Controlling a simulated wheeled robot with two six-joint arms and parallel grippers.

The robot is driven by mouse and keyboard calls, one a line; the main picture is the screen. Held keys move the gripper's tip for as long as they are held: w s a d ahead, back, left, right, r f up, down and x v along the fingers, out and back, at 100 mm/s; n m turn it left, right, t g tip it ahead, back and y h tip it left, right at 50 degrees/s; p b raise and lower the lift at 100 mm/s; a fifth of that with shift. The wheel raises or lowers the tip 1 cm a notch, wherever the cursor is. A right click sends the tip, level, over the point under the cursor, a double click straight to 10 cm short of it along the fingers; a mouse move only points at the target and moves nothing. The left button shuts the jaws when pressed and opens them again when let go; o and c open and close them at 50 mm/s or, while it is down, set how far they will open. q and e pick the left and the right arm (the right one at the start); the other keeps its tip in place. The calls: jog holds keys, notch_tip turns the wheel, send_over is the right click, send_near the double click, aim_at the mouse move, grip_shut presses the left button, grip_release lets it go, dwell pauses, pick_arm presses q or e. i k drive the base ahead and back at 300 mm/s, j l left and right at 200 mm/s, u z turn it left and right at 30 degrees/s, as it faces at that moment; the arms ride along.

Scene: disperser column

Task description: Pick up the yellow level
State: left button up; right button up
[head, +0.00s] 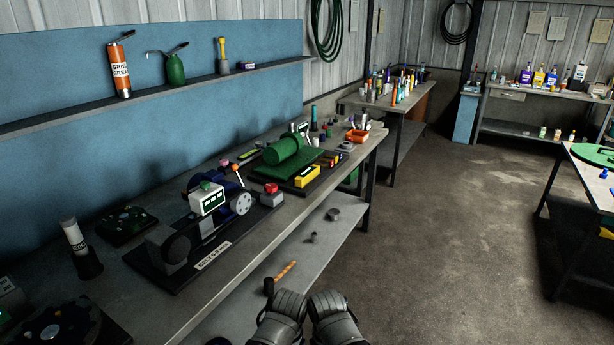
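A yellow block-shaped thing with dark markings (307,177) sits at the front edge of the green machine's base on the long workbench. A thin yellow-and-dark bar (249,155) lies further back on the same bench, left of the green machine. I cannot tell for sure which of them is the level. The dark ends of my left arm (283,315) and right arm (336,315) show side by side at the bottom centre, well short of both yellow things. Their fingers cannot be made out, and nothing is seen held.
The long workbench (232,255) carries a blue-and-white machine (207,199), a red-topped box (271,195) and a green machine (285,150). A lower shelf (325,232) holds small parts. Concrete floor (450,235) is clear to the right, up to another table (580,170).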

aim_at(309, 175)
jog(key=i+l, duration=0.25)
jog(key=i, duration=0.2)
jog(key=i+l+z, duration=0.1)
jog(key=i+l, duration=0.2)
jog(key=i, duration=0.15)
jog(key=i+l, duration=0.2)
jog(key=i, duration=0.25)
jog(key=i+l+z, duration=0.1)
jog(key=i+l, duration=0.15)
jog(key=i, duration=0.2)
jog(key=i+l, duration=0.2)
jog(key=i, duration=0.25)
